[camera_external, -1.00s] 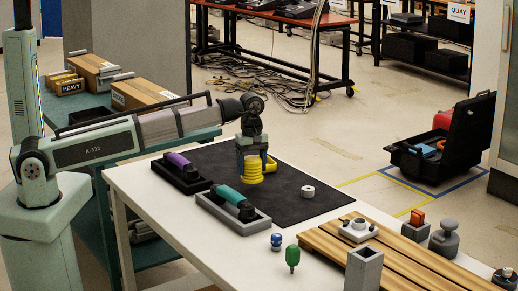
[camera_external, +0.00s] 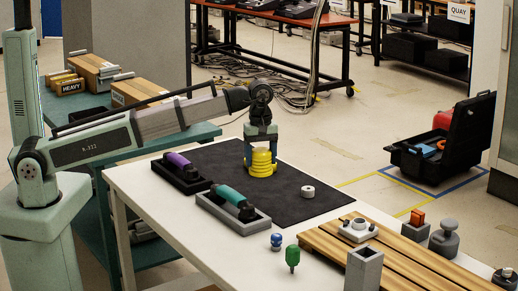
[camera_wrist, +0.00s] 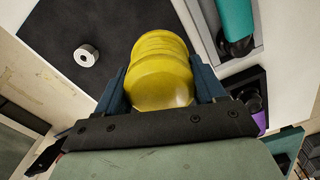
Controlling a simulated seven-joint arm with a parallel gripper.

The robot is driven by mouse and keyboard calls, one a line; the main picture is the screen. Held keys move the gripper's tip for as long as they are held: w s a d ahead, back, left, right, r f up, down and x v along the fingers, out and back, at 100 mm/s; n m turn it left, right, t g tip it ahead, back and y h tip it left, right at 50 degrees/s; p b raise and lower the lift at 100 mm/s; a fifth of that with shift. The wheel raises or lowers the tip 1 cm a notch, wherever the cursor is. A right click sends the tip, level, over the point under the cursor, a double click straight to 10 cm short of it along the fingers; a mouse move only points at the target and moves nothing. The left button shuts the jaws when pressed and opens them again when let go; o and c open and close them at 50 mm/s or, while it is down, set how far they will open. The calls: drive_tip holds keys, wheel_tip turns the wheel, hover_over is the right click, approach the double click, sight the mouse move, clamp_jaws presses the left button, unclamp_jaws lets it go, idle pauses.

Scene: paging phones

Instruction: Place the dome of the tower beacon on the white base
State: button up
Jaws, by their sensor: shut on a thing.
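The yellow ribbed dome (camera_external: 261,164) is between the two fingers of my gripper (camera_external: 261,146), over the dark mat. The wrist view shows the dome (camera_wrist: 158,75) large, with a blue finger pressed against each side of my gripper (camera_wrist: 161,88). I cannot tell how far its underside is from the mat. A small white ring-shaped piece with a dark hole (camera_external: 308,191) lies on the mat to the right of the dome. It also shows at the upper left of the wrist view (camera_wrist: 87,55). A white block with dark knobs (camera_external: 357,230) stands on the wooden slats.
Two trays hold a purple-handled (camera_external: 178,160) and a teal-handled tool (camera_external: 230,196) to the left. Blue (camera_external: 277,241) and green (camera_external: 292,257) knobs stand in front. A grey square holder (camera_external: 364,270) and the wooden slats (camera_external: 420,268) are at right. The mat (camera_external: 300,211) around the ring is clear.

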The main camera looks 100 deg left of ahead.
drive_tip(key=w+d+r+m, duration=0.2)
drive_tip(key=w+d, duration=0.8)
drive_tip(key=w+d+r+m, duration=0.1)
drive_tip(key=w+d+r, duration=0.2)
drive_tip(key=w+d, duration=0.7)
drive_tip(key=w+d+r+n, duration=0.2)
drive_tip(key=w+n, duration=0.1)
drive_tip(key=w, duration=0.8)
drive_tip(key=shift+a+f, duration=0.15)
drive_tip(key=shift+f, duration=4.45)
drive_tip(key=shift+f, duration=0.3)
drive_tip(key=o, duration=1.1)
wheel_tip(320, 180, up, 13)
drive_tip(key=shift+f, duration=0.2)
